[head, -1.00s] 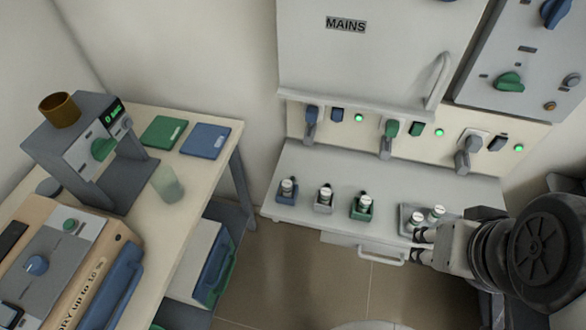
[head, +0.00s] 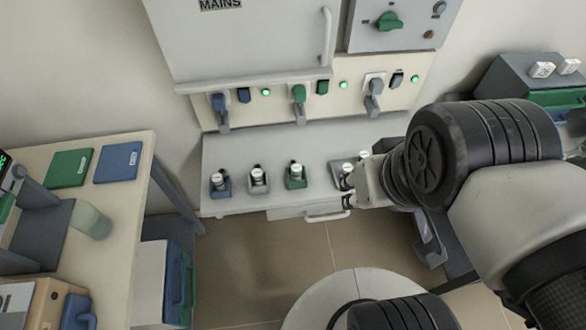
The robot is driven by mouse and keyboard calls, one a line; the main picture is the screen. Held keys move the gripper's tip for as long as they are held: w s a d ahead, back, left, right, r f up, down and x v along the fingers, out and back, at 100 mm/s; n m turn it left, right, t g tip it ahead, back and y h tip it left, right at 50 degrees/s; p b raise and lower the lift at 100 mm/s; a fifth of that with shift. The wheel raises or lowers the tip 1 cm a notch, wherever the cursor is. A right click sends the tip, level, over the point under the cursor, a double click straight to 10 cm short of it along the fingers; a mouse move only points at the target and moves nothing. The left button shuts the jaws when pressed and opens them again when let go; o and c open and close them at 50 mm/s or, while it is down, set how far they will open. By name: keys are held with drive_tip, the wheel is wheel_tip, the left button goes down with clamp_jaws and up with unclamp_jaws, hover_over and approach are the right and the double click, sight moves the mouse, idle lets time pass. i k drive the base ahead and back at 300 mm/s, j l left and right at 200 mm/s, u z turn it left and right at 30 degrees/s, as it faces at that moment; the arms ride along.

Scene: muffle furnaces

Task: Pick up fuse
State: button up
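Several small fuses with white caps stand on the light shelf (head: 235,150) under the switch panel. One fuse (head: 218,178) is in a blue holder (head: 220,192), one (head: 257,175) in a grey holder (head: 259,187), and one (head: 296,168) in a green holder (head: 296,182). At the right, a fuse (head: 346,169) and another (head: 364,155) stand in a pale tray (head: 335,166), partly hidden by my arm. My gripper (head: 348,193) is at the shelf's front edge, just in front of that tray. Its dark fingertips look apart, with nothing visible between them.
Above the shelf is a panel with levers and green lights (head: 265,92). A drawer handle (head: 327,216) juts out below the shelf. A side table (head: 120,215) with green (head: 70,168) and blue (head: 118,162) pads stands left. The shelf's left part is clear.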

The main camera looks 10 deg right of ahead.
sight(218, 181)
drive_tip(key=i+j, duration=0.15)
drive_tip(key=i, duration=0.15)
drive_tip(key=i+j, duration=0.15)
drive_tip(key=i, duration=0.15)
drive_tip(key=u, duration=1.8)
drive_tip(key=i+l, duration=0.05)
